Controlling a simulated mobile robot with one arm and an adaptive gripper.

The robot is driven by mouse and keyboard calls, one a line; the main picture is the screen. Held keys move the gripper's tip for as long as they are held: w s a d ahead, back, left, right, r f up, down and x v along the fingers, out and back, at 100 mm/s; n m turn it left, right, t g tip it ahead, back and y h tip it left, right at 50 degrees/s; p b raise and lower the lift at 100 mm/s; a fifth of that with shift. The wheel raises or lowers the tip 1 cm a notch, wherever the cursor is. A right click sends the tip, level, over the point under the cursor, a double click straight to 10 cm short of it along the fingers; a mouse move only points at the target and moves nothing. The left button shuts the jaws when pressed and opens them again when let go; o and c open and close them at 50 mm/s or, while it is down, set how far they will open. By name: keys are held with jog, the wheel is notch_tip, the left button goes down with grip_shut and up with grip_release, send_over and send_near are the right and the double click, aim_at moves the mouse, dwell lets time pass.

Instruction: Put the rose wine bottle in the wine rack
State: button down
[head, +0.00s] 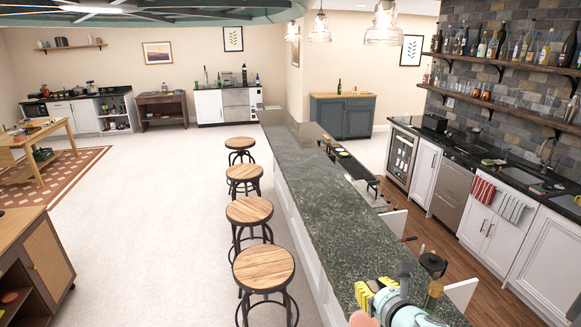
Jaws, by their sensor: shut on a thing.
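My gripper (374,293) is at the bottom right, in front of the near end of the bar counter, and only partly in view. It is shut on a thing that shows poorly. A pinkish rounded shape (362,319) beside it at the bottom edge appears to be part of the rose wine bottle; the rest is cut off or hidden. I cannot make out a wine rack for certain. A glass-fronted cooler (402,157) stands at the far end of the back counter on the right.
The long dark bar counter (312,185) runs away from me, with several round stools (262,268) along its left side. Wall shelves (505,97) hold several bottles. A green bottle (339,88) stands on the far dark cabinet (343,120). The pale floor at left is mostly clear.

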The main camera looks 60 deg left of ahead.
jog(key=w+d+r+m+t+h, duration=0.2)
jog(key=w+d+r+m+h, duration=0.2)
jog(key=d, duration=0.6)
jog(key=w+d+r+m+t+h, duration=0.3)
jog(key=w+d, duration=0.4)
jog(key=d, duration=0.3)
jog(key=w+d+r+m+t+h, duration=0.3)
jog(key=w+d+r+m+h, duration=0.1)
jog(key=d, duration=0.7)
jog(key=shift+w+r+m+h, duration=0.35)
jog(key=shift+w+m+h, duration=0.35)
jog(key=shift+w+m, duration=0.5)
jog(key=shift+a, duration=0.2)
